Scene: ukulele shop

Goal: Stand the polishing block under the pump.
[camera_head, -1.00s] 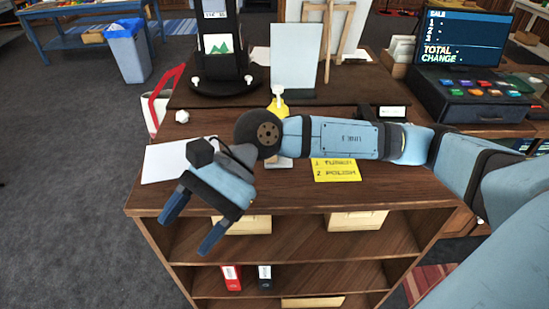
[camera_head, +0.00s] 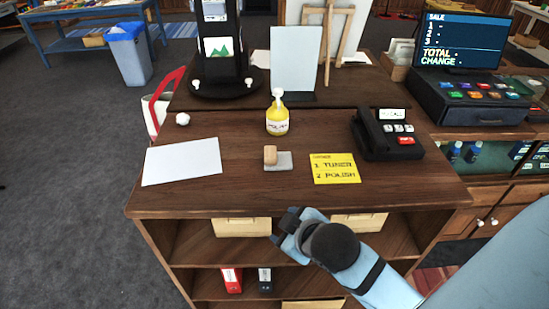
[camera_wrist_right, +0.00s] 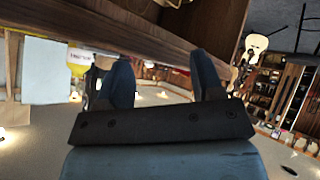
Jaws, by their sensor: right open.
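The yellow pump bottle (camera_head: 277,122) stands upright on the wooden counter, its white pump on top; in the right wrist view a yellow bottle (camera_wrist_right: 79,58) appears upside down. A small tan wooden block (camera_head: 270,154) stands on the left part of a flat grey pad (camera_head: 284,162), in front of the bottle and clear of it. I cannot tell whether block and pad are one piece. My right gripper (camera_head: 282,225) is in front of the counter's front edge, apart from the block. In the wrist view its fingers (camera_wrist_right: 162,62) are open and empty. My left gripper is out of view.
A white sheet (camera_head: 182,161) lies left of the block, and a yellow note (camera_head: 335,168) lies right. A black card terminal (camera_head: 386,134) is farther right. A mirror-like panel (camera_head: 296,57) stands behind the bottle. Shelves with boxes (camera_head: 242,227) are below the counter.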

